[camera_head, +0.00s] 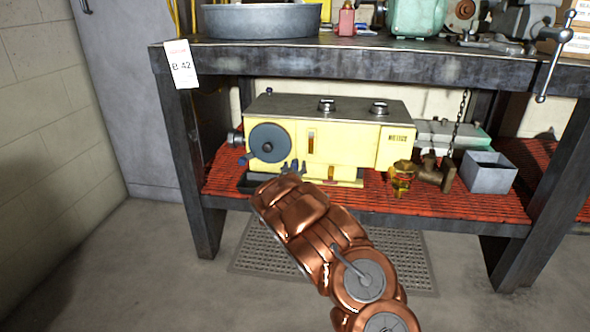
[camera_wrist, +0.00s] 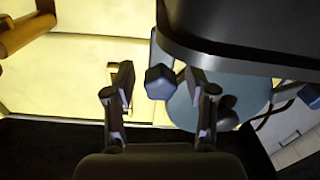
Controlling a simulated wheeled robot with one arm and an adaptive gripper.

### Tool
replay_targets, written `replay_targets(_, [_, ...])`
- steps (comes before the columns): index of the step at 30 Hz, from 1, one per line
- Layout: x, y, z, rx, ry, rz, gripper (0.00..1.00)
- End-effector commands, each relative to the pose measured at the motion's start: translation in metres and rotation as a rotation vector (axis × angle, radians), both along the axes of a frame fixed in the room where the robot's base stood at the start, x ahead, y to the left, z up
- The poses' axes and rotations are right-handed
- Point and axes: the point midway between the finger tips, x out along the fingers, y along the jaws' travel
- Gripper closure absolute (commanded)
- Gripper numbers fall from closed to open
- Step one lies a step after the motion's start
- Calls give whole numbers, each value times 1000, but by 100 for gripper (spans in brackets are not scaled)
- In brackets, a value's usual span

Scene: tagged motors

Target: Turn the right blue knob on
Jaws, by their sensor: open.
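The yellow machine (camera_head: 345,150) stands on the lower shelf in the head view, with a blue-grey round dial (camera_head: 268,143) on its front left. In the wrist view, which looks turned over, a blue knob (camera_wrist: 161,83) on a thin lever lies between my two fingertips, with a gap on each side. The dial (camera_wrist: 245,100) is behind and right of it. A second blue knob (camera_wrist: 310,95) is at the right edge; it shows left of the dial in the head view (camera_head: 244,159). My gripper (camera_head: 292,168) is open at the machine's lower front; it also shows in the wrist view (camera_wrist: 159,92).
The bench top (camera_head: 350,58) overhangs the shelf, with a tag reading B 42 (camera_head: 181,64). Bench legs stand at both sides. The floor in front holds a grated mat (camera_head: 258,252).

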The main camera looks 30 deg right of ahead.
Motion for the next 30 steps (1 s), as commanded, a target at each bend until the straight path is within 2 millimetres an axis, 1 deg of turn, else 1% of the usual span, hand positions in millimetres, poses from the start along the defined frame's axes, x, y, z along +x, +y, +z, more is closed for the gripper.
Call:
replay_targets(12, [3,-3,1,-1,-1,0,44])
replay_targets(28, [3,-3,1,-1,-1,0,100])
replay_targets(30, [3,-3,1,-1,-1,0,100])
